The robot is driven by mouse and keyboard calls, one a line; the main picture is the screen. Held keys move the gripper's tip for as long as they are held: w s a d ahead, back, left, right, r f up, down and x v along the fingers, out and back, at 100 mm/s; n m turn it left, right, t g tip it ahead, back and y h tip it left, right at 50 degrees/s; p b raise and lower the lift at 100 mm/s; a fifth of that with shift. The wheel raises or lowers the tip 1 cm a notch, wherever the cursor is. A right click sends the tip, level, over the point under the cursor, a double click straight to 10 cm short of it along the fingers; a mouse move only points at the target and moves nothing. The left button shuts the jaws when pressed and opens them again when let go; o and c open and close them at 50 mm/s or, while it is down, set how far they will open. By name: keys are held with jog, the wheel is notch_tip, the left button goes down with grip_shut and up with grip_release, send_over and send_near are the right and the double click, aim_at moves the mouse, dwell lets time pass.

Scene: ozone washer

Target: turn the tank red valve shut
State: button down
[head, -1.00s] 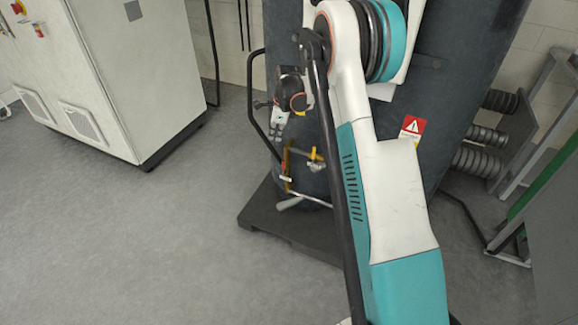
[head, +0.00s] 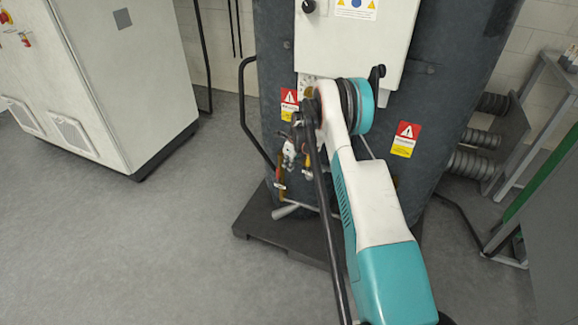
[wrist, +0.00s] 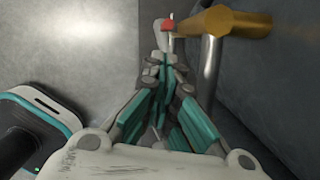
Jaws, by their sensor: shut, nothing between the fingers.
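The dark tank (head: 440,90) stands upright behind my arm. Low on its front left is a brass pipe fitting (head: 281,188). In the wrist view the brass fitting (wrist: 238,22) crosses the top right, and a small red part of the valve (wrist: 168,25) shows at its left end. My gripper (head: 288,162) is by the upper part of this fitting in the head view. In the wrist view my gripper's fingers (wrist: 165,60) are shut and empty, with their tips just below the red part. I cannot tell whether they touch it. The handle is mostly hidden.
A black curved rail (head: 246,105) stands left of the fitting. A thin pipe with a grey end (head: 288,210) sticks out below, over the dark base (head: 255,235). A white cabinet (head: 120,90) stands at the left. The floor between is clear.

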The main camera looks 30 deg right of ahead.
jog(key=b+x, duration=0.2)
jog(key=x, duration=0.5)
jog(key=shift+a, duration=0.15)
